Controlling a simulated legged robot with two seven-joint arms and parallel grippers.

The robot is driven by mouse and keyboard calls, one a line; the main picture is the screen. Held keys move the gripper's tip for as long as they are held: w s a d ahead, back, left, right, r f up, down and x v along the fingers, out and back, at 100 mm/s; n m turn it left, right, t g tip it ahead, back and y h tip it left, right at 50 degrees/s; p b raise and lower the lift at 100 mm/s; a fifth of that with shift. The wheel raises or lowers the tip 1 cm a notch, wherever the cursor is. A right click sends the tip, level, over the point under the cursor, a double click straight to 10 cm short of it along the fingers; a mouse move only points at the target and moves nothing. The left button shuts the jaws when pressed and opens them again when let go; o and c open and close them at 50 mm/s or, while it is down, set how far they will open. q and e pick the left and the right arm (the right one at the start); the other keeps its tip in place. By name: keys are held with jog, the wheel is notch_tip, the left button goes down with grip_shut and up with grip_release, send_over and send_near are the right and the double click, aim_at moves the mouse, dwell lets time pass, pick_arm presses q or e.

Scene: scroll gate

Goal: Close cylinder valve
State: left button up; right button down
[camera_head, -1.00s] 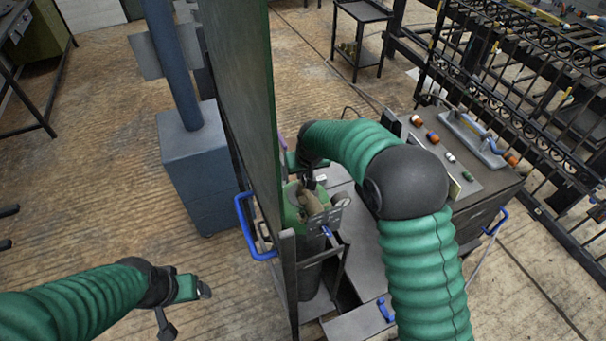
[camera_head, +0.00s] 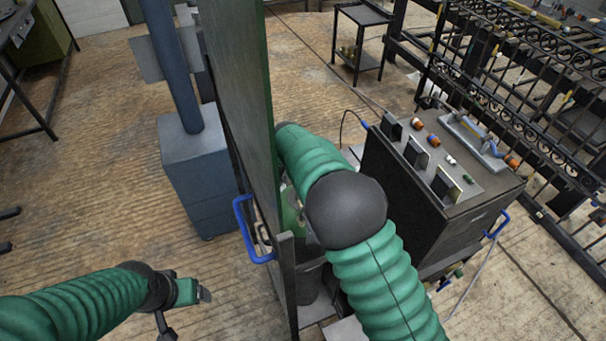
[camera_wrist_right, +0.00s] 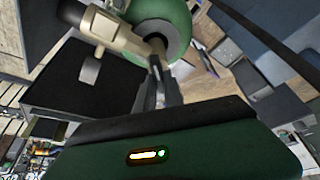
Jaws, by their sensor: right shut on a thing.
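The green gas cylinder (camera_head: 290,212) stands behind the tall green panel in the head view, mostly hidden by my right arm. In the right wrist view its rounded green top (camera_wrist_right: 160,12) is at the upper middle. The metal cylinder valve (camera_wrist_right: 112,32) juts out to the left from it. My right gripper (camera_wrist_right: 156,58) reaches up to the valve, its fingers close together and shut on the valve's end part; the exact contact is partly hidden. In the head view the right gripper is hidden behind the arm and panel. My left gripper (camera_head: 204,294) hangs over bare floor, away from the cylinder; its jaw gap is unclear.
The tall green panel (camera_head: 238,110) with a blue handle (camera_head: 243,228) stands close left of my right arm. A dark welding machine (camera_head: 410,185) stands right of it. A blue-grey column base (camera_head: 192,165) is at left. Open wooden floor lies around my left arm.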

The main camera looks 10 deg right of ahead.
jog(key=shift+s+a+f, duration=0.15)
jog(key=shift+s+f, duration=0.1)
jog(key=shift+f, duration=0.05)
jog(key=c, duration=1.6)
grip_release()
jog(key=shift+c, duration=0.2)
jog(key=shift+o, duration=0.9)
jog(key=shift+r, duration=0.1)
jog(key=shift+a+r, duration=0.1)
jog(key=shift+w, duration=0.1)
jog(key=b+v, duration=0.1)
jog(key=v, duration=0.6)
jog(key=shift+r+b, duration=0.25)
jog(key=shift+b, duration=0.05)
jog(key=shift+a, duration=0.15)
